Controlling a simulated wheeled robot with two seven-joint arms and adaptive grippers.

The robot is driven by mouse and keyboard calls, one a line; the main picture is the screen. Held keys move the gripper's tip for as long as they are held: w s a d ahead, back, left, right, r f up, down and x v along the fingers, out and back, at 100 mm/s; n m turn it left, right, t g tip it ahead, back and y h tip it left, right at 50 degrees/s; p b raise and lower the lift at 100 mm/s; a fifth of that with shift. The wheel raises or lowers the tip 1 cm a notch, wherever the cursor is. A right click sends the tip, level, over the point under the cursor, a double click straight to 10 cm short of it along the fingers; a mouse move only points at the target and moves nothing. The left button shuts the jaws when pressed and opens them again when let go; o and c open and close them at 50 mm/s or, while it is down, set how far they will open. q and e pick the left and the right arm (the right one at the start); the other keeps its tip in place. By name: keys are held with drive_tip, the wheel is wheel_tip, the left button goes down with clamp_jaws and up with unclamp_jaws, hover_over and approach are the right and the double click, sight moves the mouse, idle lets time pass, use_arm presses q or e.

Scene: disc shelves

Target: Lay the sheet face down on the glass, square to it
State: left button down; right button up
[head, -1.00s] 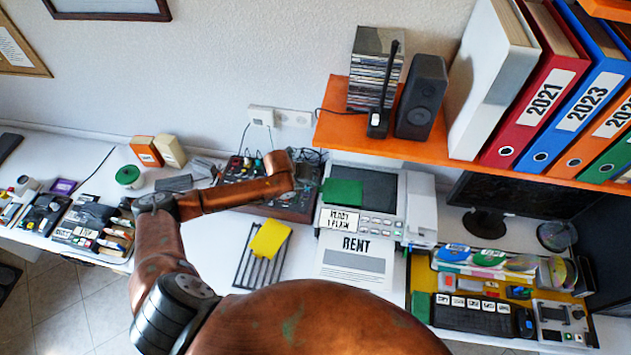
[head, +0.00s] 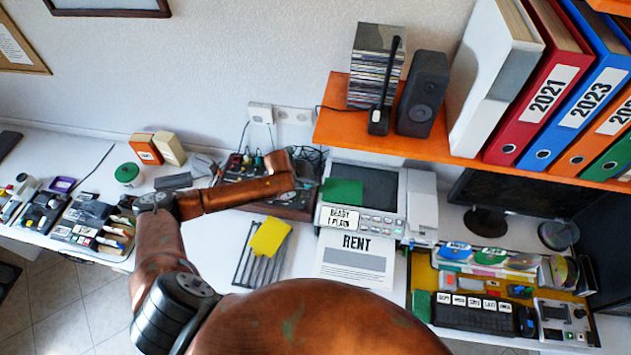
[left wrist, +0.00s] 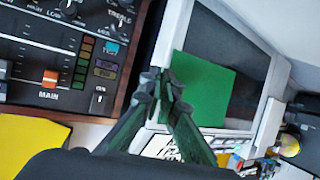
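A plain green sheet (head: 343,192) overlaps the near left corner of the dark glass (head: 365,185) on the scanner. In the left wrist view the green sheet (left wrist: 208,88) looks about square to the glass (left wrist: 250,45), but covers only part of it and reaches its frame. My left gripper (left wrist: 160,82) has its fingertips close together at the sheet's left edge, shut on it. I cannot tell whether the sheet touches the glass. In the head view my forearm hides most of the left gripper. My right gripper is in neither view.
A white page headed RENT (head: 356,258) lies in front of the scanner. A mixer (head: 270,180) stands left of it, and a yellow pad (head: 269,238) sits on a dark rack. The orange shelf (head: 420,148) with binders and a speaker (head: 422,95) overhangs behind.

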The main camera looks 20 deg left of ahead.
use_arm(q)
drive_tip(key=c, duration=2.1)
unclamp_jaws()
drive_tip(key=v, duration=1.2)
drive_tip(key=shift+d+f, duration=0.1)
